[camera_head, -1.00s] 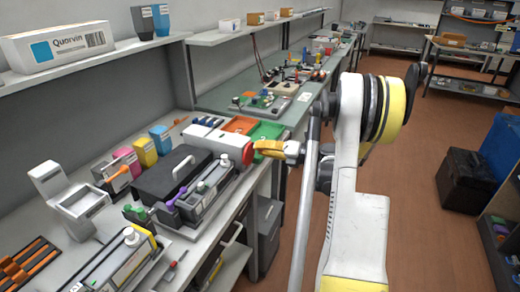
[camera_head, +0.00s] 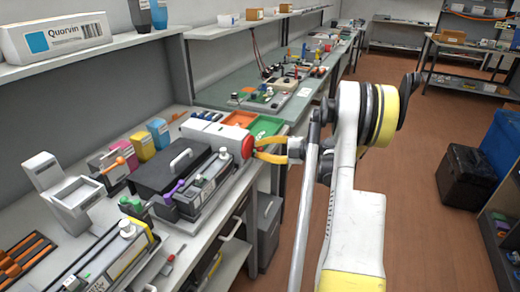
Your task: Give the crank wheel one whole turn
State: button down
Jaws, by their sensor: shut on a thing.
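The crank wheel (camera_head: 247,147) is a red disc on the right end of a white box-shaped housing (camera_head: 212,133) on the left bench. My gripper (camera_head: 259,149) has yellow fingers and reaches in from the right, in front of the wheel's face. Its fingers show one above the other with a gap between them near the palm, and their tips come together at the wheel. It is shut on a small part at the wheel, most likely the crank handle, which the fingers largely hide.
A black case (camera_head: 170,166) with a grey handle stands left of the wheel. A long grey cartridge (camera_head: 203,187) lies in front of it. Green (camera_head: 265,126) and orange trays lie behind the wheel. The aisle floor on the right is open, with a black box (camera_head: 466,178) farther off.

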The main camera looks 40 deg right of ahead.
jog(key=shift+s+a+f+m, duration=0.15)
jog(key=shift+f+m, duration=0.1)
jog(key=shift+m, duration=0.55)
jog(key=c, duration=1.3)
grip_release()
jog(key=shift+o, duration=0.2)
jog(key=v, duration=1.2)
jog(key=shift+y, duration=0.3)
